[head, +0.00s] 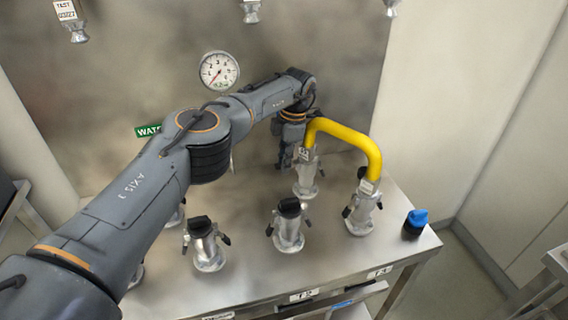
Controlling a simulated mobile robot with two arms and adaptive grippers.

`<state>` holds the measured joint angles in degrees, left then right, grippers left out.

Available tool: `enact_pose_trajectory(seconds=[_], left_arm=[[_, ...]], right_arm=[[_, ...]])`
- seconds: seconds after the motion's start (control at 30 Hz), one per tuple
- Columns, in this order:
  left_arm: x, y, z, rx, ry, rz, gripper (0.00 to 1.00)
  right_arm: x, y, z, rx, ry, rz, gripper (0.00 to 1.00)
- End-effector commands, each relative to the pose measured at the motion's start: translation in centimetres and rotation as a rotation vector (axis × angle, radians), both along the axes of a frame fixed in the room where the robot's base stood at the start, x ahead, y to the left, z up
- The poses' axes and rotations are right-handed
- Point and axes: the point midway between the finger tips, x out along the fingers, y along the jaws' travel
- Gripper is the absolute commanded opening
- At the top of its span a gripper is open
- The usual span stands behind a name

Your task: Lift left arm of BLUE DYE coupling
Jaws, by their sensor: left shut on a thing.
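A yellow U-shaped pipe (347,135) joins two metal couplings on the steel bench. Its left end sits in the rear coupling (308,182) and its right end in the front right coupling (362,216). My left gripper (286,160) reaches in from behind and is shut at the left side of the rear coupling, where its left arm is. The held arm is mostly hidden by the fingers. I cannot read a BLUE DYE label in this view. My right gripper is not in view.
Black-capped couplings (289,228) and (205,245) stand at the bench front. A blue-topped black cap (416,222) lies at the right corner. A gauge (219,71) and a green WATER sign (148,131), partly covered by my arm, are on the back panel.

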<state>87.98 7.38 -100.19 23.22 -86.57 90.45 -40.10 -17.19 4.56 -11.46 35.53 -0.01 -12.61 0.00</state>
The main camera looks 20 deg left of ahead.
Motion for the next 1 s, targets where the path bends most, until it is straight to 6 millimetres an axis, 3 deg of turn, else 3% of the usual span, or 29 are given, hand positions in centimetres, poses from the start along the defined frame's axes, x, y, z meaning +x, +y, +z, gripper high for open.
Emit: enact_pose_trajectory(seconds=[0.23,0.27,0.37,0.7,1.0], left_arm=[[0.0,0.0,0.0,0.002,0.0,-0.001,0.0],[0.0,0.0,0.0,0.002,0.0,-0.001,0.24],[0.0,0.0,0.0,0.001,0.0,-0.001,0.41],[0.1,0.0,0.3,0.0,-0.001,-0.001,0.41],[0.5,-0.8,5.2,0.0,-0.004,0.0,0.41]], right_arm=[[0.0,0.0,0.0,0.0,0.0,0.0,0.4],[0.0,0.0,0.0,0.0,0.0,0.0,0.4],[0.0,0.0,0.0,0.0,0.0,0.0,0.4],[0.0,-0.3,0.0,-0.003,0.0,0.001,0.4],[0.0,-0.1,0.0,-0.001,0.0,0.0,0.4]])
